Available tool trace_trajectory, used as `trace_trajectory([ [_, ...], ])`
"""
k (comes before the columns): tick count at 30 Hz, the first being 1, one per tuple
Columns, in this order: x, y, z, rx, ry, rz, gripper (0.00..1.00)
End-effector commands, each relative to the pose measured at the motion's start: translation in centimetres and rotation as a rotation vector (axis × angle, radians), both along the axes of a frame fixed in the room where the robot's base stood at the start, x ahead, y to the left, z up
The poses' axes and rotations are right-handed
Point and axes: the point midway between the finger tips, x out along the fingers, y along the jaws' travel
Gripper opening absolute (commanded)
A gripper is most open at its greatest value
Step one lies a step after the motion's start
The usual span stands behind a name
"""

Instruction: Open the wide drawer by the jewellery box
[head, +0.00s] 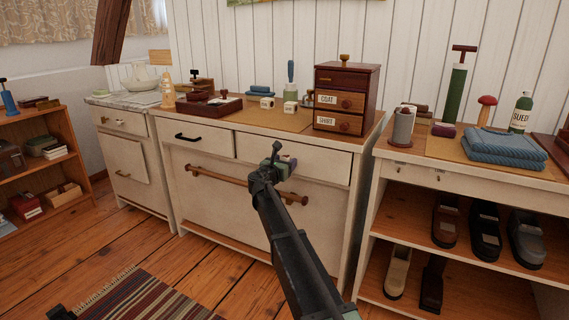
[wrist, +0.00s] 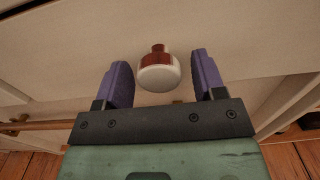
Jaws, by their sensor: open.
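A pale dresser stands in the middle of the head view. Its top row has a left drawer (head: 198,136) with a black handle and a right drawer (head: 320,160); both look shut. A small dark wooden chest (head: 345,78) with labelled drawers stands above the right drawer. A low reddish-brown box (head: 209,104) sits farther left; I cannot tell which is the jewellery box. My gripper (head: 285,165) is at the right drawer's front. In the wrist view my purple fingers (wrist: 160,75) are open, with a white knob (wrist: 158,75) on a red-brown stem between them, with gaps at both sides.
A wooden bar handle (head: 235,184) crosses the large lower front beneath my gripper. A shoe shelf (head: 415,215) stands close on the right, with folded blue cloth (head: 503,148) on top. A striped rug (head: 150,298) lies on the floor. Floor before the dresser is open.

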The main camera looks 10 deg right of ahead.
Motion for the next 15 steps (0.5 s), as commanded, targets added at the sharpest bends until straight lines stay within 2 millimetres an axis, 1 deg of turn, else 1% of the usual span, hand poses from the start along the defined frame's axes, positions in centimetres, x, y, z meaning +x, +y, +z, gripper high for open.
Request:
trace_trajectory([
  [7, 0.16, -0.16, -0.01, 0.0, 0.0, 0.0, 0.63],
  [8, 0.16, -0.16, -0.01, 0.0, 0.0, 0.0, 0.6],
  [15, 0.13, -0.15, -0.01, 0.001, -0.001, 0.0, 0.24],
])
